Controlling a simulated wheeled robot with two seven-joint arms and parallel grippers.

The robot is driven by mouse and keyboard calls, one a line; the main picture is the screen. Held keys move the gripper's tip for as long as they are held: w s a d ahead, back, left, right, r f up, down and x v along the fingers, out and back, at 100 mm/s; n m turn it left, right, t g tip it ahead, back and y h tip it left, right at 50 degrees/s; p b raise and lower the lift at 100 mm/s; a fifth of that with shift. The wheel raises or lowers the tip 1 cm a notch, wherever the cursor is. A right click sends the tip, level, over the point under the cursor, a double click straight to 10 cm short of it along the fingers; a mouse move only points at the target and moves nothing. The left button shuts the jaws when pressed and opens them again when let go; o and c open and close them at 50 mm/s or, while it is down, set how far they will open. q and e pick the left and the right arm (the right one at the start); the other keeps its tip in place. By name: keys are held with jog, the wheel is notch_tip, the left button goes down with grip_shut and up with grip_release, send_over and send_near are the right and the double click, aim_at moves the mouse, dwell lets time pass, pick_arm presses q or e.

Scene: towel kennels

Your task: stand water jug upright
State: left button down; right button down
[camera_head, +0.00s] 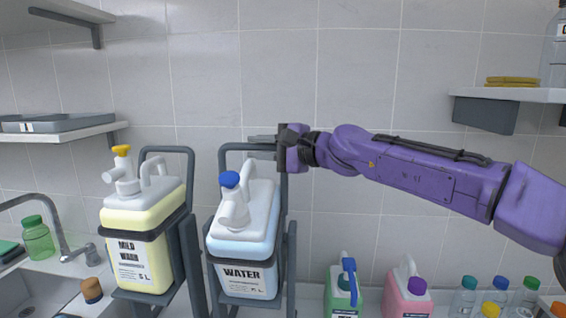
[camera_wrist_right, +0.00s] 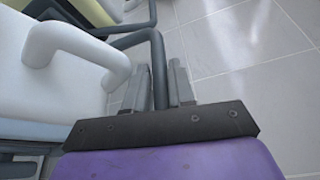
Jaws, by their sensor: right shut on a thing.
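The water jug (camera_head: 244,250) is white and pale blue with a blue cap (camera_head: 229,180) and a WATER label. It sits in a dark metal tilting cradle (camera_head: 285,262) and its top leans a little to the right in the head view. My right gripper (camera_head: 262,147) reaches in from the right and is shut on the upper right part of the cradle's bar, behind the jug. In the right wrist view its fingers (camera_wrist_right: 160,88) lie on either side of the dark bar (camera_wrist_right: 157,52), beside the jug's white handle (camera_wrist_right: 85,50). My left gripper is out of view.
A yellow MILD WASH jug (camera_head: 142,240) leans in a similar cradle at left. A green jug (camera_head: 340,290), a pink jug (camera_head: 405,295) and several small bottles stand at lower right. A sink with a tap (camera_head: 62,225) is at left. Shelves (camera_head: 520,95) flank the tiled wall.

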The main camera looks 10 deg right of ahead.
jog(key=shift+s+a+n+b, duration=0.25)
jog(key=shift+s+n+b, duration=0.15)
jog(key=shift+s+b, duration=0.35)
jog(key=shift+s, duration=0.1)
jog(key=c, duration=1.3)
grip_release()
jog(key=shift+r, duration=0.1)
jog(key=shift+c, duration=0.2)
jog(key=shift+s+d, duration=0.15)
jog(key=shift+d, duration=0.1)
jog(key=b+v, duration=0.2)
jog(key=v, duration=0.8)
